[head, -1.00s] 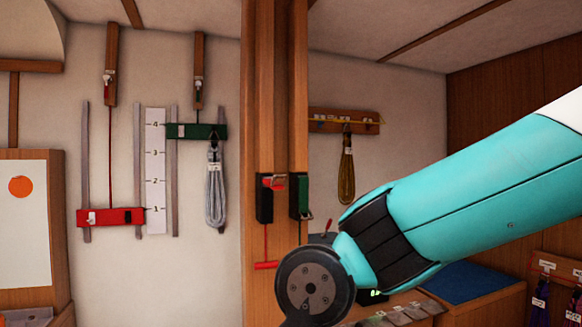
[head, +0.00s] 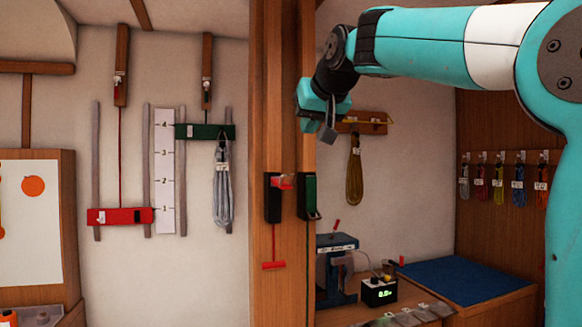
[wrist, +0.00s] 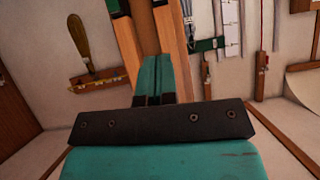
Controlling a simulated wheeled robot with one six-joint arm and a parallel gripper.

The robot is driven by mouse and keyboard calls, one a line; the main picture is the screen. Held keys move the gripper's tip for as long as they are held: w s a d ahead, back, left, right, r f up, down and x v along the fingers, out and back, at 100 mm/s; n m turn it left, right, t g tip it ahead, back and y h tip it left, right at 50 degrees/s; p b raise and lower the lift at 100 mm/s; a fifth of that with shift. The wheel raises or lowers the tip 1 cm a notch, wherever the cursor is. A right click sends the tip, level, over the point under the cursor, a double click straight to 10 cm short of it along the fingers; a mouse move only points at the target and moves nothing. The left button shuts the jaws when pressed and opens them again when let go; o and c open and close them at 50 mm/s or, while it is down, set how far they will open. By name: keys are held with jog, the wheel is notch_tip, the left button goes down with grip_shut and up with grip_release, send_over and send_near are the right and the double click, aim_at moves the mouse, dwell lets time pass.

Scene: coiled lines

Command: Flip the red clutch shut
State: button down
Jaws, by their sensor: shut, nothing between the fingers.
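The red clutch (head: 273,197) is a black housing on the wooden post, with its red lever (head: 284,181) sticking out sideways near the top. A red line runs down from it to a red T-handle (head: 273,265). Beside it on the right is the green clutch (head: 310,196), its green lever lying flat along its housing. My gripper (head: 320,132) is shut and empty, in front of the post's right side, above and to the right of the red clutch and apart from it. Its closed fingers (wrist: 156,70) show in the wrist view, where I cannot make out the red clutch.
A red slider (head: 120,216) and a green slider (head: 204,131) hang on the left wall, with a number scale between. A coiled brown line (head: 354,172) hangs behind my gripper. A blue machine (head: 337,268) and a small display (head: 379,291) stand lower right.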

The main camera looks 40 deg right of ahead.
jog(key=shift+d+r, duration=0.1)
jog(key=shift+r, duration=0.05)
jog(key=p, duration=0.3)
send_over(282, 178)
jog(key=s+d, duration=0.1)
jog(key=s, duration=0.2)
notch_tip(282, 178, down, 5)
jog(key=f, duration=0.2)
jog(key=f+p, duration=0.1)
jog(key=f, duration=0.1)
jog(key=shift+w+d+f, duration=0.1)
jog(key=shift+w, duration=0.3)
jog(key=shift+f, duration=0.1)
jog(key=shift+s+f+b, duration=0.1)
jog(key=shift+f+b, duration=0.25)
jog(key=shift+b, duration=0.9)
